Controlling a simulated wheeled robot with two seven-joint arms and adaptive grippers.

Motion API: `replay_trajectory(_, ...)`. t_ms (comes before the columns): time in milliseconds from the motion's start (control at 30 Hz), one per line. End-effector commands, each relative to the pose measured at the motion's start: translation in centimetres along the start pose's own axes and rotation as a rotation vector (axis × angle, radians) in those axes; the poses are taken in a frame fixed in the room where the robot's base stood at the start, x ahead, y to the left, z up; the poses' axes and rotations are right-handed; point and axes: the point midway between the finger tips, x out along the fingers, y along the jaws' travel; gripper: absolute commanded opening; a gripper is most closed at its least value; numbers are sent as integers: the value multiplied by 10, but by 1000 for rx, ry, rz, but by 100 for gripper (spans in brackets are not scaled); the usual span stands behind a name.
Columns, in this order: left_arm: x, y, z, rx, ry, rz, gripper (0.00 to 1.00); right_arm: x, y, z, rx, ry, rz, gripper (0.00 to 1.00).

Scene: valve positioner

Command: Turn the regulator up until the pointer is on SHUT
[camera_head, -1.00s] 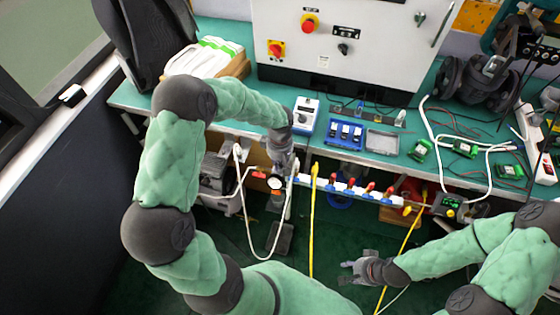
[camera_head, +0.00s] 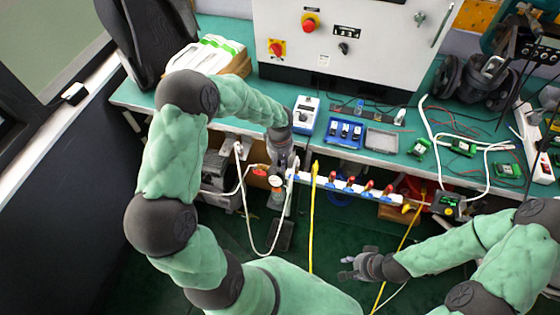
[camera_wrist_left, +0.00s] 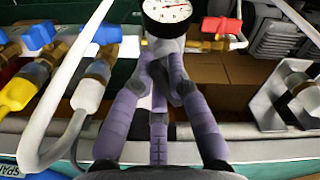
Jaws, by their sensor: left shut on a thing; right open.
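A round white gauge (camera_head: 276,181) with a dark rim sits at the left end of the white pipe manifold. In the left wrist view the gauge (camera_wrist_left: 167,12) shows a scale and a thin red pointer; its lettering is too small to read, so I cannot tell whether it stands on SHUT. My left gripper (camera_head: 285,162) is beside the gauge. In the left wrist view its fingers (camera_wrist_left: 165,65) close on the regulator just below the gauge, and they hide most of it. My right gripper (camera_head: 352,270) is open and empty, low over the floor, away from the manifold.
A yellow hose (camera_head: 312,230) and a white hose (camera_head: 247,215) hang there. A white dial box (camera_head: 306,114) and a blue tray (camera_head: 344,132) stand on the green bench.

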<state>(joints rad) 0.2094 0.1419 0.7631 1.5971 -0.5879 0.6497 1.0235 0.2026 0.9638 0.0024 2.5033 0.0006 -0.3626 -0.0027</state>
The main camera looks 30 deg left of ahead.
Motion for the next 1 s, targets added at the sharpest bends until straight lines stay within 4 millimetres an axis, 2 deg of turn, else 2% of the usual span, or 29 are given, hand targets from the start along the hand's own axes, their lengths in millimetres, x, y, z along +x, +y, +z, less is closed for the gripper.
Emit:
replay_trajectory(267, 0, 0, 0, -1, 0, 0, 0, 0, 0, 0, 0, 0, 0, 41)
replay_trajectory(300, 0, 0, 0, -1, 0, 0, 28, 0, 0, 0, 0, 0, 0, 41)
replay_trajectory(367, 0, 0, 0, -1, 0, 0, 41, 0, 0, 0, 0, 0, 0, 41)
replay_trajectory(767, -4, 0, 0, -2, 1, 1, 41, 0, 0, 0, 0, 0, 0, 41)
replay_trajectory(867, -15, 0, -1, -3, 3, 1, 41, 0, 0, 0, 0, 0, 0, 41)
replay_trajectory(1000, -40, 1, -1, -1, 4, 3, 41, 0, 0, 0, 0, 0, 0, 41)
